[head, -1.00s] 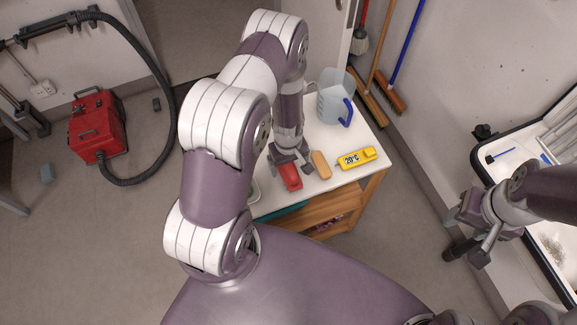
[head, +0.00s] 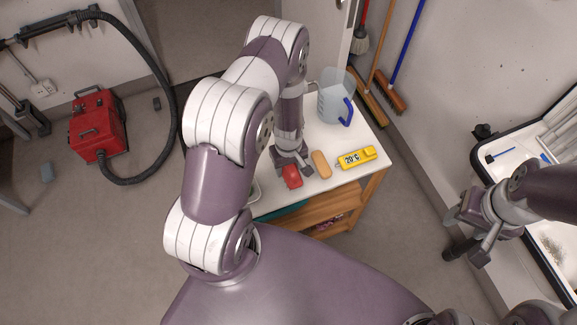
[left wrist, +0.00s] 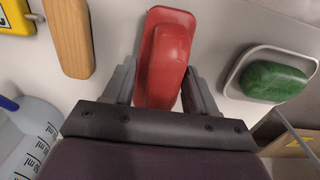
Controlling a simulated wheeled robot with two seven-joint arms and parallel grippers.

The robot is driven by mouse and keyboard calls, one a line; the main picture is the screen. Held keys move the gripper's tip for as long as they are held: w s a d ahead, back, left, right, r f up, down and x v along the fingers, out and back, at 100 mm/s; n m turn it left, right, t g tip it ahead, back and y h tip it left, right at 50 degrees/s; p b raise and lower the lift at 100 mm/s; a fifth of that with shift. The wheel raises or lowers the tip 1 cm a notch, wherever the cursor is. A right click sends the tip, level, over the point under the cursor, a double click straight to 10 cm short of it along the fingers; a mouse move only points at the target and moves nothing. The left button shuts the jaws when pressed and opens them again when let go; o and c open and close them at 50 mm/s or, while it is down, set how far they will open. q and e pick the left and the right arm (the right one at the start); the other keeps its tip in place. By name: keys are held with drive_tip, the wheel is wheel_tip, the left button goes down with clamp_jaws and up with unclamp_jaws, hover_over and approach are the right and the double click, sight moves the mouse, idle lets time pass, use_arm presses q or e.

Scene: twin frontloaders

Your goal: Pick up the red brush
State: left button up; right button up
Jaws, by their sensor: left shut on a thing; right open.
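The red brush (head: 292,178) lies on the white top of a small wooden table (head: 349,138). In the left wrist view the red brush (left wrist: 163,58) sits between the two fingers of my left gripper (left wrist: 162,92), which is shut on it. In the head view my left gripper (head: 292,164) reaches down over the brush and hides its far part. Any gap between brush and tabletop cannot be made out. My right gripper (head: 468,238) is open and empty at the right, beside the open case.
Beside the brush lie a wooden block (head: 321,164) and a yellow thermometer (head: 356,158). A measuring jug (head: 334,98) stands behind. A green soap (left wrist: 274,81) in a white dish shows in the left wrist view. Brooms (head: 393,98) lean at the wall.

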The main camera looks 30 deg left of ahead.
use_arm(q)
wheel_tip(320, 180, up, 3)
drive_tip(key=shift+w+f, duration=0.1)
drive_tip(key=w+d+r+b, duration=0.3)
drive_tip(key=w+d+r, duration=0.4)
drive_tip(key=d, duration=0.1)
drive_tip(key=shift+w+d+r, duration=0.2)
drive_tip(key=shift+w+d, duration=0.15)
